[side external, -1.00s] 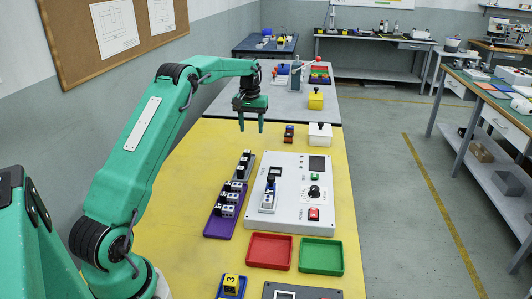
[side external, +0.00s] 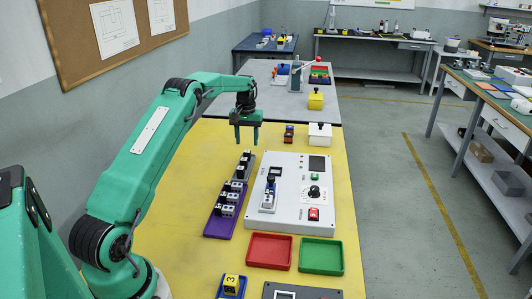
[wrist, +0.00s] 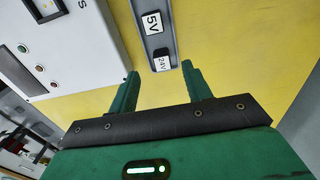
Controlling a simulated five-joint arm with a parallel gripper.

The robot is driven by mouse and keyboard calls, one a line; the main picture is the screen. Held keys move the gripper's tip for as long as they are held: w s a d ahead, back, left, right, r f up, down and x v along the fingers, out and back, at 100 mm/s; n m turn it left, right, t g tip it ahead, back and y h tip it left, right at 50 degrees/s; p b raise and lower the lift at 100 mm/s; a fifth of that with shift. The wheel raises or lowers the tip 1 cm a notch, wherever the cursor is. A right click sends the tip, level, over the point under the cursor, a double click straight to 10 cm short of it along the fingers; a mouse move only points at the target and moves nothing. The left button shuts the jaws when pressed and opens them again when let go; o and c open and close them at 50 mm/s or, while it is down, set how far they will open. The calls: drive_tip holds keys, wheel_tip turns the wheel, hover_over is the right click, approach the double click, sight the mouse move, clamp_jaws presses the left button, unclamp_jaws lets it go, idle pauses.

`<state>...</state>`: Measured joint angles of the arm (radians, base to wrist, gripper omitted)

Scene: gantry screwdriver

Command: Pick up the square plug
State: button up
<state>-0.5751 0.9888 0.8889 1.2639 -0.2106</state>
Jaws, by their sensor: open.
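I cannot tell for certain which piece is the square plug. Several small grey-and-black pieces (side external: 227,211) stand on a purple tray (side external: 215,231) left of the white panel. My gripper (side external: 246,143) is open and empty, pointing down above the yellow table just beyond the rail's far end. In the wrist view my gripper (wrist: 158,71) has its fingers apart, with the grey rail (wrist: 148,14) and its 5V and 24V labels beyond the gap. No plug is seen between the fingers.
The white panel (side external: 303,222) with switches and a display stands right of the tray. A red tray (side external: 270,252) and a green tray (side external: 321,256) lie in front of it. A white box (side external: 319,136) stands behind. The yellow table (side external: 185,190) is bare at left.

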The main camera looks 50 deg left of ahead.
sight(246, 152)
drive_tip(key=shift+f, duration=0.1)
drive_tip(key=shift+s+f, duration=0.2)
drive_tip(key=shift+f, duration=2.35)
drive_tip(key=c, duration=1.1)
drive_tip(key=shift+o, duration=0.2)
drive_tip(key=shift+r, duration=0.2)
